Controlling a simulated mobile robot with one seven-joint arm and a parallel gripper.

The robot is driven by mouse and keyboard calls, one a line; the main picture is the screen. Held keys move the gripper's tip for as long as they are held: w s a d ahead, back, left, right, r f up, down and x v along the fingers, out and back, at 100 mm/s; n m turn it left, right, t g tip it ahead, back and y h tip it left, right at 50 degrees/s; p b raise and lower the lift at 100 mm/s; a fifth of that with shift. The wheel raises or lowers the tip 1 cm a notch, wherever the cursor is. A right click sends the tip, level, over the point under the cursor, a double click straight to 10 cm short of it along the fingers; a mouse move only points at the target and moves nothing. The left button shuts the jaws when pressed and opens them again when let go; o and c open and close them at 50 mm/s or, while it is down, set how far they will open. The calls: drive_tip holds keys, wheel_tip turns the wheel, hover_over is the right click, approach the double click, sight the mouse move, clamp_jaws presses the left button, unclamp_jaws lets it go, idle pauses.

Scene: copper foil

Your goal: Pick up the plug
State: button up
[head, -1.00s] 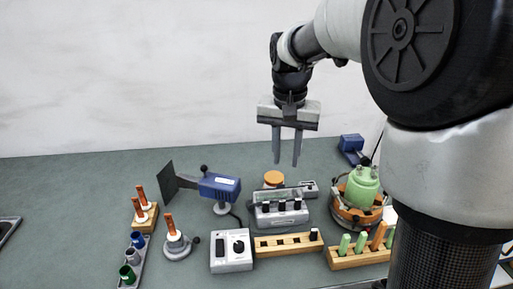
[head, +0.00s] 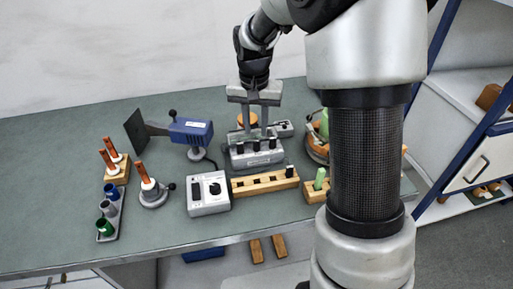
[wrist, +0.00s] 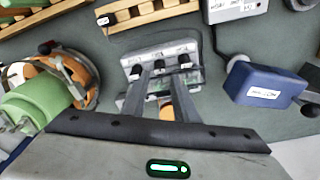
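A grey block (head: 258,159) stands mid-bench with several dark plugs in a row, one near its middle (head: 256,146). In the wrist view the block (wrist: 160,50) shows beyond my fingers, with dark plugs along it. Another dark-topped plug (head: 290,171) stands in the slotted wooden rack (head: 262,184) in front. I cannot tell which one the task means. My gripper (head: 256,134) points down over the grey block, fingers apart, with nothing visibly held. Its fingers also show in the wrist view (wrist: 160,76) and partly cover the block. Whether the tips touch anything is unclear.
A white control box (head: 209,194) and a blue device with a dark plate (head: 191,131) stand left of the block. Orange rods (head: 148,181) stand further left. A green vessel (wrist: 38,101) sits beside my gripper.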

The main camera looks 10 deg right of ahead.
sight(256, 141)
wheel_tip(256, 141, down, 5)
drive_tip(key=shift+w+d+f, duration=0.1)
drive_tip(key=shift+w, duration=0.05)
clamp_jaws()
